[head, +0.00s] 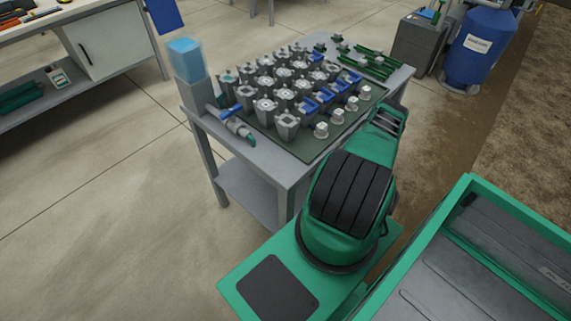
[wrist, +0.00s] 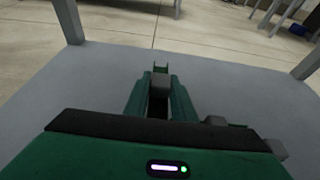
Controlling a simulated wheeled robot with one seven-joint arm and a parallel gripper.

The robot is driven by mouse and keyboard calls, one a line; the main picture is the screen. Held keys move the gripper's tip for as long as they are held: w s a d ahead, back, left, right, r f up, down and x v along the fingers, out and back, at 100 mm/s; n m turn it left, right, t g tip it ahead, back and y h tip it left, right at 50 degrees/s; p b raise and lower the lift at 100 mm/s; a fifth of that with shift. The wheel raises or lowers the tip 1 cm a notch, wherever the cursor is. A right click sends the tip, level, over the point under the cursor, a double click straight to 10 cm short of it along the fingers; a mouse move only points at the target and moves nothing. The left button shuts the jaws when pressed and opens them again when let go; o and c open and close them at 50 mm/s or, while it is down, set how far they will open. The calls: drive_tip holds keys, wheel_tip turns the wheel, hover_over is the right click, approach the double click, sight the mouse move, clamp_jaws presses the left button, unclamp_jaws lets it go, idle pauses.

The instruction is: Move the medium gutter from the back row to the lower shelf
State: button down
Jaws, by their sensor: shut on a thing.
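In the wrist view my gripper (wrist: 160,88) is shut on a small piece low over a flat grey surface with legs rising at its corners, which looks like the lower shelf (wrist: 105,75). A short dark green end with two upright edges (wrist: 160,68) shows just past the fingers, consistent with the medium gutter. Most of it is hidden, and I cannot tell whether it touches the shelf. In the head view the lower shelf (head: 245,190) shows under the grey table; my gripper is out of sight. Several green gutters (head: 368,62) lie at the table's back right.
The tabletop holds a dark mat (head: 310,150) crowded with grey and blue fittings, plus a blue-topped container (head: 187,60) at the left corner. The visible shelf around my gripper is largely clear. Table legs (wrist: 68,22) bound it. A blue barrel (head: 478,50) stands behind.

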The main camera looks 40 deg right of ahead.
drive_tip(key=shift+w+d+f, duration=0.15)
drive_tip(key=shift+d+f, duration=0.2)
drive_tip(key=shift+d, duration=0.15)
drive_tip(key=shift+f, duration=1.95)
drive_tip(key=c, duration=1.5)
unclamp_jaws()
drive_tip(key=shift+f, duration=0.1)
drive_tip(key=v, duration=1.2)
